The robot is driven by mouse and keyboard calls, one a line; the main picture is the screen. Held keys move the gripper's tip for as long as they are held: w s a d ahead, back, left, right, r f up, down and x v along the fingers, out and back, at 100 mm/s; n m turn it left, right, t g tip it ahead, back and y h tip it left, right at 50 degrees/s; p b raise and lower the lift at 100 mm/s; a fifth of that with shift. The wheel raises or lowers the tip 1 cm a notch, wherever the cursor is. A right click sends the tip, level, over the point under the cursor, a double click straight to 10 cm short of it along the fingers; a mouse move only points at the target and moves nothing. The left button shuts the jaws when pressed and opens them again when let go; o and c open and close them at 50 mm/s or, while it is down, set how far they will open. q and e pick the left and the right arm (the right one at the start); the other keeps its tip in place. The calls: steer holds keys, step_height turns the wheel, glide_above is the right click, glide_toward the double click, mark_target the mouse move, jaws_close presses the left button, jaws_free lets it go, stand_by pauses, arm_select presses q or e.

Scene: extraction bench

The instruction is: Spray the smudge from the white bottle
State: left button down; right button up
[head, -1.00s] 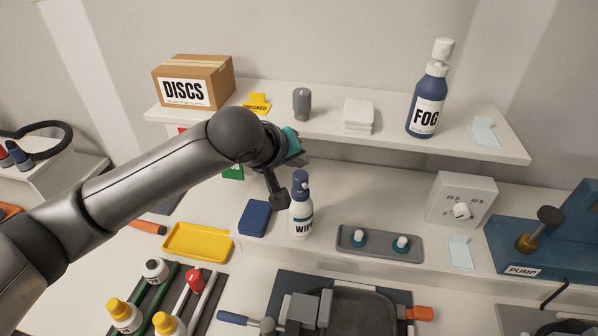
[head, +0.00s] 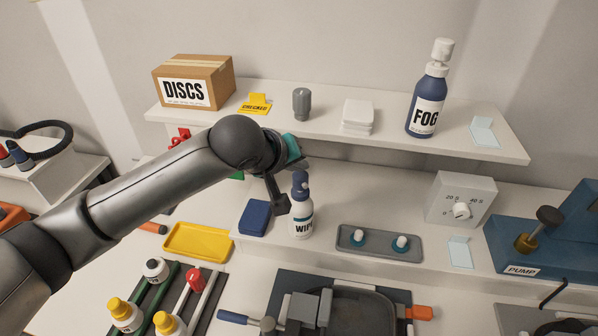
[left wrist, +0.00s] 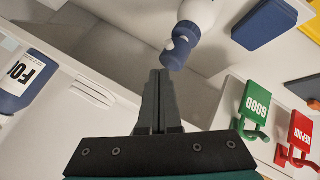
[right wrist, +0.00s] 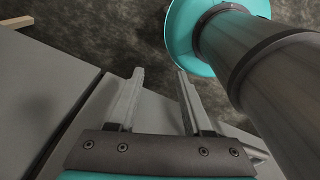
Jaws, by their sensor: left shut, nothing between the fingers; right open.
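The white bottle (head: 301,222), with a blue spray head and a label starting "WIP", stands upright on the bench ledge. In the left wrist view, its white body (left wrist: 198,12) and blue head with a pale nozzle show just beyond the fingertips. My left gripper (head: 281,206) is shut and empty, just left of the bottle's head. In the left wrist view the fingertips (left wrist: 160,74) lie close to the nozzle; I cannot tell if they touch. My right gripper (right wrist: 160,72) is open and empty, away from the bench top. I cannot make out a smudge.
A blue block (head: 254,218) is left of the bottle, and a grey tray (head: 380,252) with two teal-based knobs is right of it. The shelf (head: 400,140) above holds a blue FOG bottle (head: 428,100). A yellow tray (head: 197,243) lies at left.

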mark_target(299, 178)
arm_select(q)
steer(key=shift+f, duration=0.55)
arm_select(e)
steer(key=shift+f, duration=0.1)
stand_by(0.4)
arm_select(q)
steer(key=shift+r+p, duration=1.05)
steer(key=shift+p, duration=0.2)
arm_select(e)
steer(key=shift+r, duration=1.35)
arm_select(q)
step_height(299, 178, up, 3)
steer(key=p, duration=0.3)
steer(key=shift+r+p, duration=0.3)
steer(key=shift+r, duration=1.2)
arm_select(e)
steer(key=shift+r, duration=1.6)
steer(key=shift+c, duration=0.2)
